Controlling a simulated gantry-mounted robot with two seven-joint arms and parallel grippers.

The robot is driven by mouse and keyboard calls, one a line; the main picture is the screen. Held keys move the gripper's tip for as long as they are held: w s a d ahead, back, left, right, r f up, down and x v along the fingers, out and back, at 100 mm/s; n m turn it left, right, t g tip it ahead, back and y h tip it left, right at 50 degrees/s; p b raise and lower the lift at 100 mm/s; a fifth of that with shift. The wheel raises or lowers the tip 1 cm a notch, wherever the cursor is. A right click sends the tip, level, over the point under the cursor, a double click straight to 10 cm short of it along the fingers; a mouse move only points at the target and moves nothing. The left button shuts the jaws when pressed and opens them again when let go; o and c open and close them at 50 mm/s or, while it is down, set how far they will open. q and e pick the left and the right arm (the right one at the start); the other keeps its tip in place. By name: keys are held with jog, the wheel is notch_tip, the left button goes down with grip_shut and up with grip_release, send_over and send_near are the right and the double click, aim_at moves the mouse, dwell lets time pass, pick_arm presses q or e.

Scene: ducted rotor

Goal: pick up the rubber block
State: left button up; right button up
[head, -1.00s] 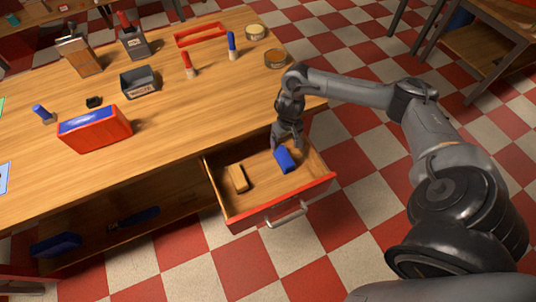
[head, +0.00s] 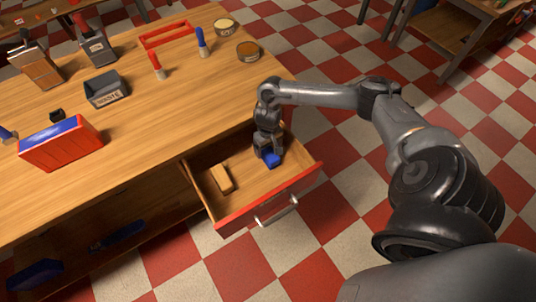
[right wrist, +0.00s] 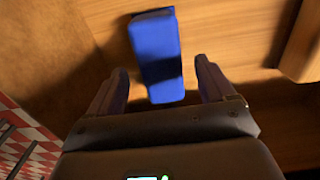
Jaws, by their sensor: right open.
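A blue block (head: 272,160), which looks like the rubber block, lies in the open drawer (head: 268,203). My right gripper (head: 268,152) is above it, pointing down, and hides part of it. In the right wrist view the blue block (right wrist: 155,50) lies lengthwise between the two open fingers of the right gripper (right wrist: 161,68), with gaps on both sides. How far the fingertips are above the drawer floor is hard to tell. My left gripper is not in view.
A tan block (head: 221,178) lies in the drawer to the left of the blue one. The drawer's red front and side walls stand close around. The wooden workbench (head: 150,120) above holds a red-and-blue box (head: 62,145), a grey bin (head: 105,90) and tins (head: 247,50).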

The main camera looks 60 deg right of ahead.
aim_at(268, 151)
notch_tip(268, 151, down, 3)
jog(key=shift+r, duration=0.2)
jog(key=c, duration=1.1)
jog(key=shift+r, duration=0.15)
notch_tip(268, 151, up, 10)
jog(key=p, duration=0.2)
jog(key=shift+p, duration=0.35)
jog(key=o, duration=0.4)
jog(key=shift+c, duration=1.2)
